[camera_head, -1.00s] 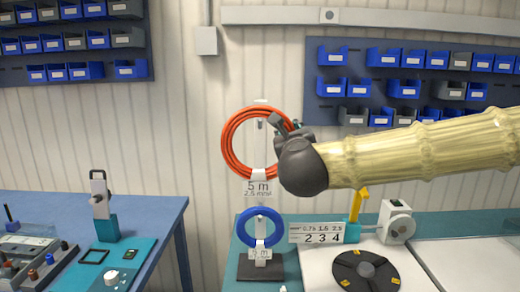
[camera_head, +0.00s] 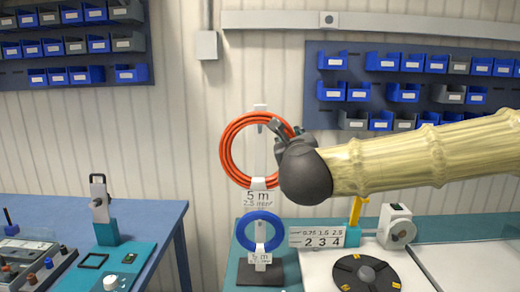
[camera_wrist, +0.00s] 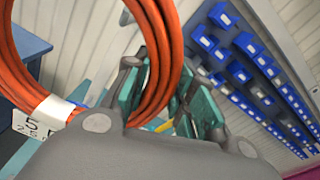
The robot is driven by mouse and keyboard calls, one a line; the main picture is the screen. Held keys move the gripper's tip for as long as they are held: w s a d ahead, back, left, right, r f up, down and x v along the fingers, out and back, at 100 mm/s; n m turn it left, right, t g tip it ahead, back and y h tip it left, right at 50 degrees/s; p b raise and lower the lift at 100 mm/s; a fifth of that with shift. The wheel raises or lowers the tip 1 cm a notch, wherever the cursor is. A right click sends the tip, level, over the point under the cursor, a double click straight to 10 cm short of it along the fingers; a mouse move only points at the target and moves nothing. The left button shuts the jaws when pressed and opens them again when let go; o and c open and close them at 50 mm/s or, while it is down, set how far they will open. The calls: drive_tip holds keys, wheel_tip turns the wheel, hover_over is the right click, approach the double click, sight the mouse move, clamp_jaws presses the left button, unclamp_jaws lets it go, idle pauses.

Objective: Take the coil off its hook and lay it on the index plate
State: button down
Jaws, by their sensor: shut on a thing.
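The orange-red coil (camera_head: 229,155) hangs upright at the top of a white stand (camera_head: 261,172), around its small hook (camera_head: 262,126). I cannot tell if it bears on the hook. A white "5 m" tag (camera_head: 257,197) is on its lower side. My gripper (camera_head: 283,132) is shut on the coil's upper right side. In the wrist view the coil (camera_wrist: 160,55) passes between the teal finger pads. The index plate, a dark disc (camera_head: 346,281) with yellow marks, lies low on the bench at right, bare.
A blue coil (camera_head: 243,221) hangs lower on the same stand. A number sign (camera_head: 316,237), a yellow post (camera_head: 355,212) and a grey-white device (camera_head: 397,228) stand behind the disc. A blue table (camera_head: 160,215) with devices is at left, with a gap before the bench.

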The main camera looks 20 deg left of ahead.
drive_tip(key=shift+s+d+r+g+h+p, duration=0.1)
drive_tip(key=shift+s+g+h+p, duration=0.5)
drive_tip(key=shift+p, duration=1.85)
drive_tip(key=shift+w+d+r+g+y+p, duration=0.15)
drive_tip(key=shift+g+p, duration=1)
drive_tip(key=shift+p, duration=1.35)
drive_tip(key=shift+s+r+g+h+p, duration=0.1)
drive_tip(key=shift+s+g+h+p, duration=0.5)
drive_tip(key=shift+p, duration=1.85)
drive_tip(key=shift+w+f+g+y+p, duration=0.1)
drive_tip(key=shift+f+g+y+p, duration=0.15)
drive_tip(key=shift+g+p, duration=0.2)
drive_tip(key=shift+s+d+g+h+p, duration=0.1)
drive_tip(key=shift+s+g+h+p, duration=0.15)
drive_tip(key=shift+g, duration=0.8)
drive_tip(key=shift+s+d+g+h+p, duration=0.1)
drive_tip(key=shift+s+g+h, duration=0.25)
drive_tip(key=shift+g, duration=0.65)
drive_tip(key=shift+s+d+g+h+p, duration=0.1)
drive_tip(key=shift+s+g+h+p, duration=0.15)
drive_tip(key=shift+g, duration=0.8)
drive_tip(key=shift+s, duration=0.1)
drive_tip(key=g, duration=0.1)
drive_tip(key=s+g+h, duration=0.1)
drive_tip(key=g, duration=0.1)
drive_tip(key=s+g, duration=0.1)
drive_tip(key=g, duration=0.1)
drive_tip(key=shift+d, duration=0.25)
